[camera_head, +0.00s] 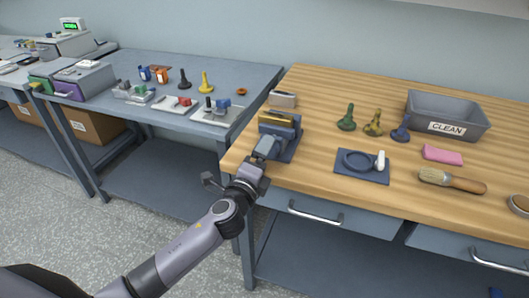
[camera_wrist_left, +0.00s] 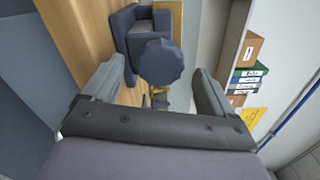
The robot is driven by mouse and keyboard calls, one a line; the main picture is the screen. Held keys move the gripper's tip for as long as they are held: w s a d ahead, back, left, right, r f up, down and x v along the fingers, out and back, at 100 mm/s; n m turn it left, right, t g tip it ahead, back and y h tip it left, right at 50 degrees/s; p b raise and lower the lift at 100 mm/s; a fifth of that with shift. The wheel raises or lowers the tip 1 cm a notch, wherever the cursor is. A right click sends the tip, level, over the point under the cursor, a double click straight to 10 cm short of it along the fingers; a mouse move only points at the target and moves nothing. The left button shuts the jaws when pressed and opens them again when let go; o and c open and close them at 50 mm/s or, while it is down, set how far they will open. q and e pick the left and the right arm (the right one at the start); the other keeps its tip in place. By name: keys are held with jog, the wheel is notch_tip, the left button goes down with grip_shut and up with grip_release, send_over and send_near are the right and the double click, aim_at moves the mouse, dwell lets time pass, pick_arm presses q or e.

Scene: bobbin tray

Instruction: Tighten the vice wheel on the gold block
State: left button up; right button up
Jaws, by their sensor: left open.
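The blue-grey vice (camera_head: 287,146) stands at the near left corner of the wooden bench. The gold block (camera_head: 279,118) lies across its top, between the jaws. In the left wrist view, the dark vice wheel (camera_wrist_left: 160,63) is a round knob with a scalloped rim, and a strip of the gold block (camera_wrist_left: 168,20) shows behind it. My left gripper (camera_head: 264,152) is at the front of the vice and hides the wheel in the head view. In the left wrist view, its open fingers (camera_wrist_left: 158,82) stand on both sides of the wheel, with gaps visible. My right gripper is out of view.
A metal block (camera_head: 283,99) sits behind the vice. To the right are a blue mat with a ring (camera_head: 362,166), several coloured bobbin-like pieces, a CLEAN bin (camera_head: 447,114), a pink block (camera_head: 442,154) and a brush (camera_head: 452,182). A gap separates the grey bench (camera_head: 215,75) at left.

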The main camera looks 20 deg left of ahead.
pick_arm(q)
jog(key=shift+s+a, duration=0.1)
jog(key=shift+s, duration=2.3)
jog(key=s+a+f+n+g+h, duration=0.1)
jog(key=s+f+n+g, duration=0.3)
jog(key=s+f+n, duration=0.7)
jog(key=s+a+f+n+g+h, duration=0.1)
jog(key=s+f+n+g, duration=0.2)
jog(key=s+f+n, duration=0.8)
jog(key=shift+w+d+r+t+y, duration=0.4)
jog(key=shift+w+r+t, duration=0.75)
jog(key=shift+w+r, duration=3.1)
jog(key=shift+w+d+r+t+y, duration=0.35)
jog(key=shift+w+r+t, duration=0.85)
jog(key=shift+w+r, duration=3.1)
jog(key=shift+w+d+r+t+y, duration=0.35)
jog(key=shift+w+r+t, duration=1.45)
jog(key=shift+w, duration=4.2)
jog(key=shift+d+r+g, duration=0.1)
jog(key=shift+r+g, duration=0.55)
jog(key=c, duration=1.1)
